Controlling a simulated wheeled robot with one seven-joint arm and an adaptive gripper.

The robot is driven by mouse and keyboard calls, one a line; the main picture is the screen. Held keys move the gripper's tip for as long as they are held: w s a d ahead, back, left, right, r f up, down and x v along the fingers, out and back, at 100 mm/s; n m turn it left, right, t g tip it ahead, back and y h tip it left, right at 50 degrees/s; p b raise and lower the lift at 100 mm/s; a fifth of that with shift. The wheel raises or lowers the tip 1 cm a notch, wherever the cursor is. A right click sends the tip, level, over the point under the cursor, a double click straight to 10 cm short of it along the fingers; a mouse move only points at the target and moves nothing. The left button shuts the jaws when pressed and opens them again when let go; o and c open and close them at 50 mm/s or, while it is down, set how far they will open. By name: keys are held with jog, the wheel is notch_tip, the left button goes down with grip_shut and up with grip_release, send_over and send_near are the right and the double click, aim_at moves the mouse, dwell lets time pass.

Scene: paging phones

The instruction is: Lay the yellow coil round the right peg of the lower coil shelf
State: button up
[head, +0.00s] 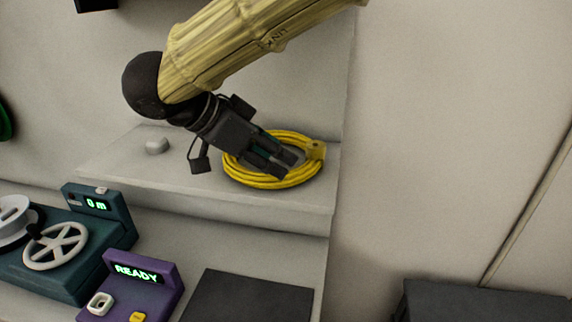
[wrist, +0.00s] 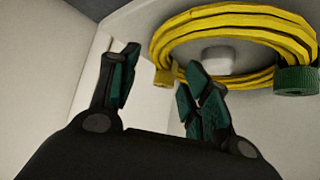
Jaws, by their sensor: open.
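The yellow coil (head: 252,181) lies on the lower coil shelf (head: 130,164) at its right end. In the wrist view, the coil (wrist: 235,20) rings a pale peg (wrist: 217,60), the right peg, which stands inside the loop. The coil has a green end fitting (wrist: 295,80) and a yellow one. My gripper (head: 279,165) is over the coil in the head view and partly hides its middle. In the wrist view, my gripper (wrist: 158,72) has its fingers apart with nothing between them, beside the coil.
The left peg (head: 157,146) of the shelf is bare. Below the shelf are a teal device with a wheel (head: 60,245), a purple box reading READY (head: 138,280) and a dark box (head: 250,296).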

jog(key=v, duration=0.6)
jog(key=shift+b, duration=0.35)
jog(key=shift+s+a+r, duration=0.1)
jog(key=shift+r, duration=0.05)
